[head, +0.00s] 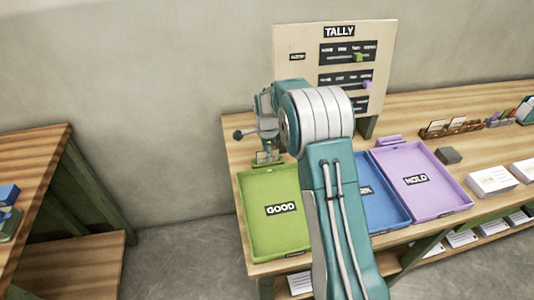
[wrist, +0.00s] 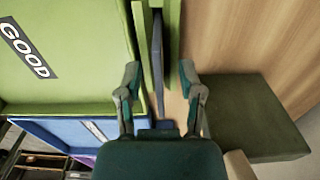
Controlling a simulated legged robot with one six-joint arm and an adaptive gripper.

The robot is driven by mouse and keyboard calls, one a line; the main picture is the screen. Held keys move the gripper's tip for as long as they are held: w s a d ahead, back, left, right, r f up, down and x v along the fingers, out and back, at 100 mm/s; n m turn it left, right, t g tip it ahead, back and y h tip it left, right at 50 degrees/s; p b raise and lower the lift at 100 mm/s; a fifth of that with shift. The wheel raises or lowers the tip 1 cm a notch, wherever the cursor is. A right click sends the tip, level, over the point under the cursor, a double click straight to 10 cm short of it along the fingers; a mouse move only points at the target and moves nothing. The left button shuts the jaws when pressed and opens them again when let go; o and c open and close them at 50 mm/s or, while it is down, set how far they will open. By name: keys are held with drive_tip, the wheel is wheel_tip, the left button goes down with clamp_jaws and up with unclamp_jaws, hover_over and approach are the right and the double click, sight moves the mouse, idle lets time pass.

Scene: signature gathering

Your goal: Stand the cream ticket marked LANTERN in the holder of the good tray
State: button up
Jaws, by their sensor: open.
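The green good tray (head: 262,238) lies at the left of the table; its edge also shows in the wrist view (wrist: 85,108). Its green holder (head: 268,164) stands behind it and runs between my fingers in the wrist view (wrist: 144,60). A small pale card (head: 262,157) shows upright at the holder, below my gripper; its marking is unreadable. A thin dark edge stands in the holder's slot in the wrist view; I cannot tell whether it is the card. My gripper (wrist: 159,75) is open, with one finger on each side of the holder.
The TALLY board (head: 300,52) stands behind my arm. A dark green block (wrist: 250,118) lies close to the right finger. The blue tray (head: 384,195) and purple hold tray (head: 440,198) lie to the right. A card rack (head: 450,128) stands further right.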

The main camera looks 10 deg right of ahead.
drive_tip(key=s+r+n+t, duration=0.1)
drive_tip(key=s+r+n, duration=0.15)
drive_tip(key=r, duration=0.75)
drive_tip(key=s+r+n, duration=0.1)
drive_tip(key=s+r, duration=0.3)
drive_tip(key=r, duration=0.6)
drive_tip(key=s+r+n+t, duration=0.25)
drive_tip(key=s+n, duration=0.25)
drive_tip(key=s, duration=0.5)
drive_tip(key=s+r+n+t, duration=0.1)
drive_tip(key=s+r+n, duration=0.35)
drive_tip(key=s, duration=0.55)
drive_tip(key=s+f+n+t, duration=0.1)
drive_tip(key=s+f+n, duration=0.2)
drive_tip(key=s, duration=0.6)
drive_tip(key=shift+s+f+n, duration=0.3)
drive_tip(key=shift+s+n, duration=0.05)
drive_tip(key=shift+n, duration=0.65)
